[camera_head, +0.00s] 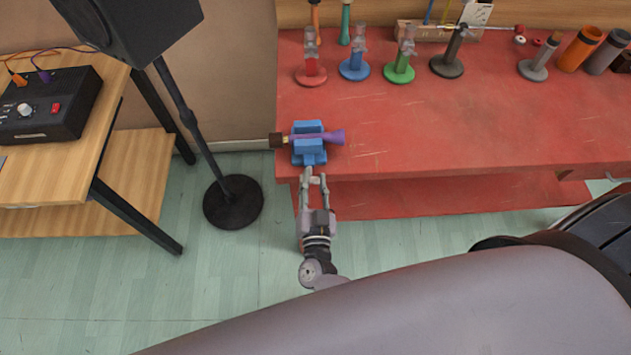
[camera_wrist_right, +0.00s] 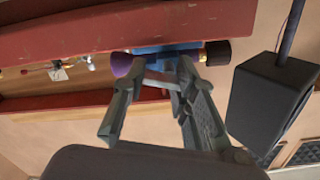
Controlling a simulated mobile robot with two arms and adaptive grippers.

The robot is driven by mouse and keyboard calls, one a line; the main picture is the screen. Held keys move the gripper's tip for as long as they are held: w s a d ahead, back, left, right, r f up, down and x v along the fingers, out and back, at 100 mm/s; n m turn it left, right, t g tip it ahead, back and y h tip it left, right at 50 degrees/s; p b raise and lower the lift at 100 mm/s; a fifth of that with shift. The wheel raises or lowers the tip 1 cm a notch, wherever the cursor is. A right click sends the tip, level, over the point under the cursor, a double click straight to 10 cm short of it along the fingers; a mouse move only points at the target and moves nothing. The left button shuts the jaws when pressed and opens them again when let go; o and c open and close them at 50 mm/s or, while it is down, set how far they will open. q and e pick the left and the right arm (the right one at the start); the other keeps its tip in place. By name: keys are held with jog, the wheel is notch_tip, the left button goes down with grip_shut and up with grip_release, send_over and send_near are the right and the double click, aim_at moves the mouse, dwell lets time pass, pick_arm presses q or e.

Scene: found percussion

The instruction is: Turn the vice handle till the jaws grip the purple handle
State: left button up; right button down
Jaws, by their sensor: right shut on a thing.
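The blue vice (camera_head: 309,149) sits at the front left corner of the red bench. The purple handle (camera_head: 331,137) lies across it between its jaws, with a dark brown end (camera_head: 277,140) on the left; I cannot tell whether the jaws press on it. The handle's purple end also shows in the right wrist view (camera_wrist_right: 121,64). My right gripper (camera_head: 314,178) is at the front of the vice, shut on the grey vice handle (camera_wrist_right: 158,80). The vice (camera_wrist_right: 165,48) is partly hidden behind my fingers in the wrist view. My left gripper is not in view.
The red bench (camera_head: 420,130) carries several stands along its back, with an orange cup (camera_head: 579,49) and a grey cup (camera_head: 607,51) at right. A black speaker (camera_head: 130,25) on a round-based stand (camera_head: 233,202) is left of the bench. A wooden table (camera_head: 100,120) holds a black box.

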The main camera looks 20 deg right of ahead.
jog(key=m, duration=0.1)
jog(key=m+b, duration=0.1)
jog(key=m, duration=0.1)
jog(key=a+m+b, duration=0.1)
jog(key=m, duration=0.1)
jog(key=shift+w+a+r+y, duration=0.1)
jog(key=shift+w+r+y, duration=0.2)
jog(key=shift+w+r+m+b, duration=0.15)
jog(key=shift+m+b, duration=0.55)
jog(key=shift+m, duration=1.6)
jog(key=c, duration=1.7)
grip_release()
jog(key=shift+o, duration=1.2)
jog(key=o, duration=0.5)
jog(key=shift+s, duration=0.25)
jog(key=shift+o, duration=0.4)
jog(key=shift+f, duration=0.25)
jog(key=shift+s, duration=0.1)
